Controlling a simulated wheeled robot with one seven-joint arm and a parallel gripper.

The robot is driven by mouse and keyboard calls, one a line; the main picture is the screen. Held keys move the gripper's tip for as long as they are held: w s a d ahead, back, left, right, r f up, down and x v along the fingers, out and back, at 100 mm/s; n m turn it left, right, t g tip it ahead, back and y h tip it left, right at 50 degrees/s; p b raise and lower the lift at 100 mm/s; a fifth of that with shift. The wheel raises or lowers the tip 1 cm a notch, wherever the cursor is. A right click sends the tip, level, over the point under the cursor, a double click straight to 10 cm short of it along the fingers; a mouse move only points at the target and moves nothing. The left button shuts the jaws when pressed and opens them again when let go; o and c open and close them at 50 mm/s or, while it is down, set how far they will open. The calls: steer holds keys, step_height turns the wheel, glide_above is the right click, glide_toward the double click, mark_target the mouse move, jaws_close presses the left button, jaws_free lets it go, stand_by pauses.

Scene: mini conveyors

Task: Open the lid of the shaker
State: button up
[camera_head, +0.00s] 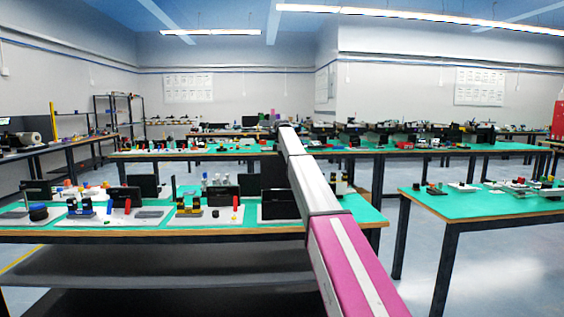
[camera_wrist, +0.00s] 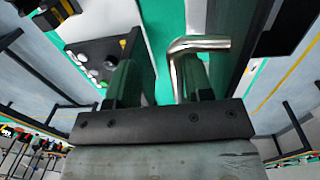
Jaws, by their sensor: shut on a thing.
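My gripper (camera_wrist: 160,75) shows in the wrist view with its two dark green fingers apart and a bent, shiny metal bar (camera_wrist: 203,43) at the right finger. I take the gripper to be shut on this bar; the exact contact is partly hidden. I cannot tell whether the bar is the handle of the shaker's lid. A dark flat panel (camera_wrist: 103,50) with pale round pieces along its edge lies left of the fingers. In the head view my arm reaches away over the near table, and its far end is too small to show the jaws. I cannot pick out the shaker there.
A green-topped table (camera_head: 270,212) with several small conveyor sets stands in front of me. Another green table (camera_head: 470,203) stands at the right, and a long one (camera_head: 230,150) runs behind. Open floor (camera_head: 415,170) shows between the near tables.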

steer(key=shift+w+r, duration=0.15)
steer(key=shift+r, duration=0.05)
step_height(320, 180, up, 10)
steer(key=s, duration=0.1)
steer(key=shift+r, duration=0.2)
steer(key=shift+s, duration=0.1)
